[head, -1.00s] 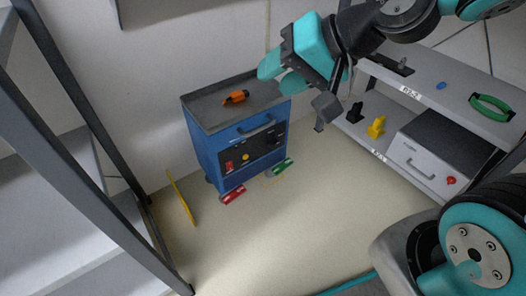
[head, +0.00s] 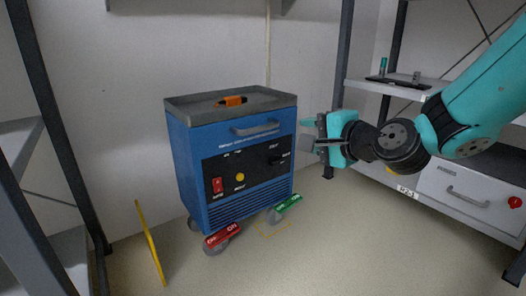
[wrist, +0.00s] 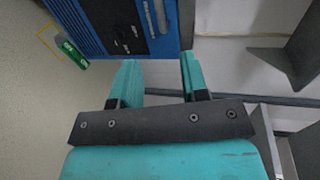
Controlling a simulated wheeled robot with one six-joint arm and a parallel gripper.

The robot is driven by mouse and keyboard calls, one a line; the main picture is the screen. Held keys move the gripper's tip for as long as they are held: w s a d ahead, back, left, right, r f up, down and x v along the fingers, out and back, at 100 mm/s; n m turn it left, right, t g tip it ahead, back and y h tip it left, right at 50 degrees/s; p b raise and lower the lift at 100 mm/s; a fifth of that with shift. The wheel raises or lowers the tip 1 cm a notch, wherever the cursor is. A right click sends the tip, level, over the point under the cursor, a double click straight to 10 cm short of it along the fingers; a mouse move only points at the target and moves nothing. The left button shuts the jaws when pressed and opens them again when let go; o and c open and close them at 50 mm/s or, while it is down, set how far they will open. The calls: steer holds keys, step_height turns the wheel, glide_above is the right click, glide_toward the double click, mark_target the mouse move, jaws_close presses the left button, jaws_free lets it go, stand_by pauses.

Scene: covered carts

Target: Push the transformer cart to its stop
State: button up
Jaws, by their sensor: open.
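The blue transformer cart (head: 240,165) stands near the back wall in the head view, with a grey tray top, a grey front handle (head: 255,128) and a panel with a red switch and yellow knob. A red brake pedal (head: 222,236) and a green one (head: 288,207) sit at its front casters. My gripper (head: 308,132) is open and empty at the cart's right side, apart from the handle. In the wrist view my gripper (wrist: 160,72) has both fingers spread, just short of the cart's side edge (wrist: 110,25). Whether a fingertip touches the cart I cannot tell.
An orange object (head: 231,101) lies on the cart's tray. A yellow bar (head: 150,243) stands on the floor at left. A yellow floor outline (head: 272,232) lies by the green pedal. Shelves flank both sides; the right one holds a grey drawer box (head: 465,190). The front floor is clear.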

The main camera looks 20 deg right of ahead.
mark_target(265, 128)
steer(key=p+x, duration=1.5)
steer(key=x, duration=0.1)
steer(key=shift+w, duration=0.2)
steer(key=shift+w+a+f, duration=0.15)
steer(key=shift+w+f, duration=0.05)
steer(key=shift+w, duration=0.3)
jaws_close()
steer(key=shift+p, duration=0.3)
